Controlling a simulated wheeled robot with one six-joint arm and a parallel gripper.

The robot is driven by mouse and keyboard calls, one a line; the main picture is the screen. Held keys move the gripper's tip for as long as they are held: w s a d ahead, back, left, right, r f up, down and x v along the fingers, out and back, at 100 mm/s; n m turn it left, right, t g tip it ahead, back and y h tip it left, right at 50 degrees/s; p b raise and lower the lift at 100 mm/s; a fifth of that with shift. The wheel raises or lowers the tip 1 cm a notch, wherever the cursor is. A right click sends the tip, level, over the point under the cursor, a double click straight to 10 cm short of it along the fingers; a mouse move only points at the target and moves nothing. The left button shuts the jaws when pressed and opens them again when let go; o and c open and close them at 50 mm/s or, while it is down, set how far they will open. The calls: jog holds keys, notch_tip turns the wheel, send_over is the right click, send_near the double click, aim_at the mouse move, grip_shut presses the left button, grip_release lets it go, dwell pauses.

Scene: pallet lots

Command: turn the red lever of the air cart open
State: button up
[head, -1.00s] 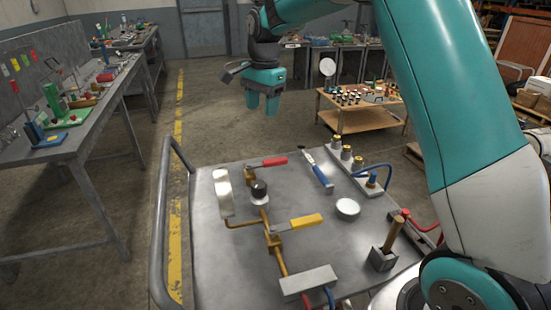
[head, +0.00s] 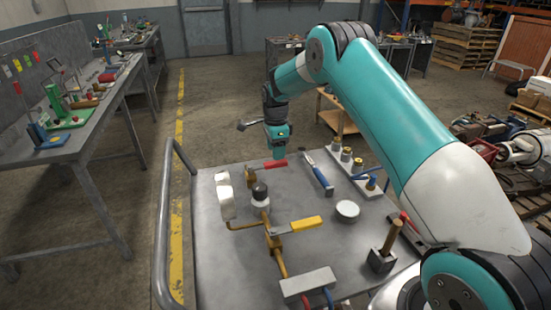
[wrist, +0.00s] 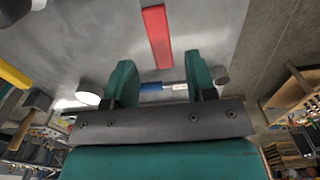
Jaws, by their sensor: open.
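The red lever (head: 275,163) is on the far part of the grey cart top (head: 215,270), on a brass valve (head: 250,174). It lies roughly level, pointing right. In the wrist view the red lever (wrist: 158,38) shows at the top, just beyond the fingertips. My gripper (head: 278,150) is over the lever's handle in the head view. In the wrist view my gripper (wrist: 161,85) has its two teal fingers apart with nothing held. I cannot tell whether a finger touches the lever.
A yellow lever (head: 305,223) sits nearer on the piping, beside a white gauge (head: 224,195) and a black-topped knob (head: 260,191). A blue-handled tool (head: 320,175) lies right of the red lever. A row of brass fittings (head: 346,154) stands farther right.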

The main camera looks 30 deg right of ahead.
aim_at(276, 162)
jog(key=shift+f+p, duration=0.3)
jog(key=shift+f, duration=2)
jog(key=shift+c, duration=0.2)
grip_shut()
